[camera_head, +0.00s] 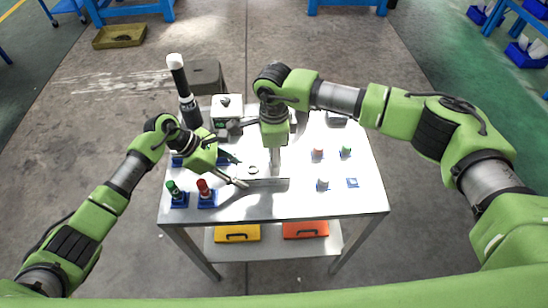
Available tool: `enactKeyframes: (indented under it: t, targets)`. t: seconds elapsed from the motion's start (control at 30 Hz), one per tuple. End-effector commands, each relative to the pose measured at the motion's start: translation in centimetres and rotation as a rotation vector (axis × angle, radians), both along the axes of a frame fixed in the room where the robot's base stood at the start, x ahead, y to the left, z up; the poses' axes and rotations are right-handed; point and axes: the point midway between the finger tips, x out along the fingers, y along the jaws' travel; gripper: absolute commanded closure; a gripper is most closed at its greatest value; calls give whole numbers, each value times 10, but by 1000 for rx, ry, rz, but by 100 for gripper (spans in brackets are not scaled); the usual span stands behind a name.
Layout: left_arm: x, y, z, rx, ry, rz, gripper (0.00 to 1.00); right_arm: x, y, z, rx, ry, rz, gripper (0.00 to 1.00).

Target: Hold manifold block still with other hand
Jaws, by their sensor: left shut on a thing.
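The manifold block (268,183) is a pale grey block near the middle of the table, with a small ring-shaped port (253,169) on its top left. My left gripper (241,172) reaches in from the left, with its two fingers at the block's left end, shut on it. My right gripper (275,160) points straight down over the block from above. Its fingers are seen edge-on and partly hidden by its own body, so I cannot tell whether they are open or hold anything.
Fittings with green (173,188) and red (204,188) tops stand in blue holders at the front left. Small fittings (322,184) and an empty blue holder (352,183) are at the right. A tall black-and-white cylinder (184,92) stands behind my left gripper. The table's front strip (290,207) is clear.

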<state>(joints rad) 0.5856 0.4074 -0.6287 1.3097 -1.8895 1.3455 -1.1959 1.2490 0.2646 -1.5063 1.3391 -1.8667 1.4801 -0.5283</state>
Motion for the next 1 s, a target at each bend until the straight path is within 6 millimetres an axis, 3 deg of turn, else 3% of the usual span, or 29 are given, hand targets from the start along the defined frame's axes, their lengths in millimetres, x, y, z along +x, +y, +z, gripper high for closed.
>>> enactKeyframes:
  t: [0.3,0.53,0.8,1.0]
  targets:
    - [0,0,0,-1,-1,1,91,0,0,0,0,0,362,65]
    - [0,0,0,-1,-1,1,91,0,0,0,-1,-1,486,65]
    - [0,0,0,0,-1,1,91,0,-1,0,0,-1,811,65]
    - [0,0,0,0,-1,1,91,0,-1,0,0,-1,910,65]
